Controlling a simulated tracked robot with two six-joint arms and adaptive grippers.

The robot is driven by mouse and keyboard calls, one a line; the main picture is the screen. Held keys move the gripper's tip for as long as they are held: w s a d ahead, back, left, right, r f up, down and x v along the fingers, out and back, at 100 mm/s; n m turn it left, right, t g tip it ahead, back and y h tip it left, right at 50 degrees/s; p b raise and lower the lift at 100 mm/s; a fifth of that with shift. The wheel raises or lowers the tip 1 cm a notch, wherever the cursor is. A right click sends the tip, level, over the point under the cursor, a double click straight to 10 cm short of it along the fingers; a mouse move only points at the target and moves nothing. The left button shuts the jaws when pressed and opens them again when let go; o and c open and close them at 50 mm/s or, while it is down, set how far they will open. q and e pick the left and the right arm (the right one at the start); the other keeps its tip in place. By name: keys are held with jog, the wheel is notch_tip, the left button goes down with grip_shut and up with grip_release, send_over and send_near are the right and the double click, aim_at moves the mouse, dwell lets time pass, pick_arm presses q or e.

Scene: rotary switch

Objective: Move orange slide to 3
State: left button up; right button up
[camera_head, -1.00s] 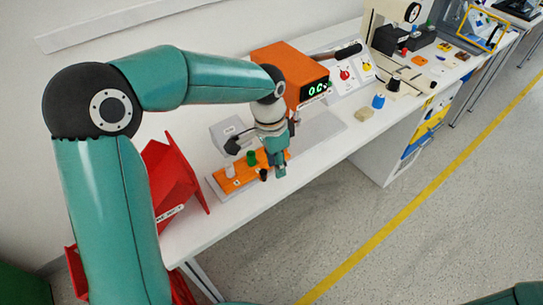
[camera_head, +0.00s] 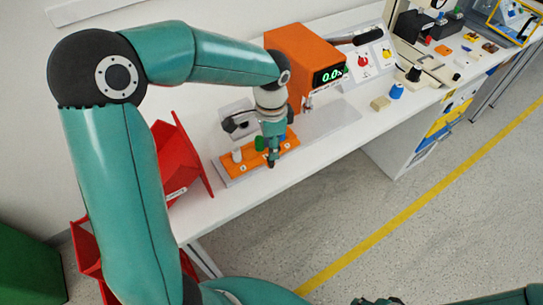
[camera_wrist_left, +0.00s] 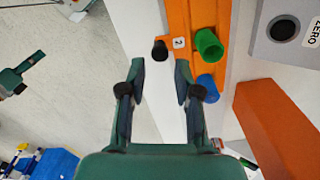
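The orange slide (camera_head: 255,166) lies on a pale base near the bench's front edge and carries a white and a green cylinder. In the left wrist view the orange strip (camera_wrist_left: 178,22) has a "2" label (camera_wrist_left: 179,43), a green cylinder (camera_wrist_left: 209,45) and a blue cylinder (camera_wrist_left: 208,88). A black knob (camera_wrist_left: 160,50) stands at its edge beside the "2". My left gripper (camera_head: 273,160) points down at the slide's front. In its wrist view the left gripper (camera_wrist_left: 160,75) is open, with the knob just beyond the gap. Only parts of my right arm show.
A red bin (camera_head: 178,155) stands left of the slide. A grey box (camera_head: 236,116) and an orange box with a green display (camera_head: 300,62) stand behind. A beige block (camera_head: 380,103) and a blue knob (camera_head: 396,90) sit to the right.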

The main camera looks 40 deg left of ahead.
aim_at(263, 152)
pick_arm(q)
jog(key=shift+f, duration=2.4)
grip_shut()
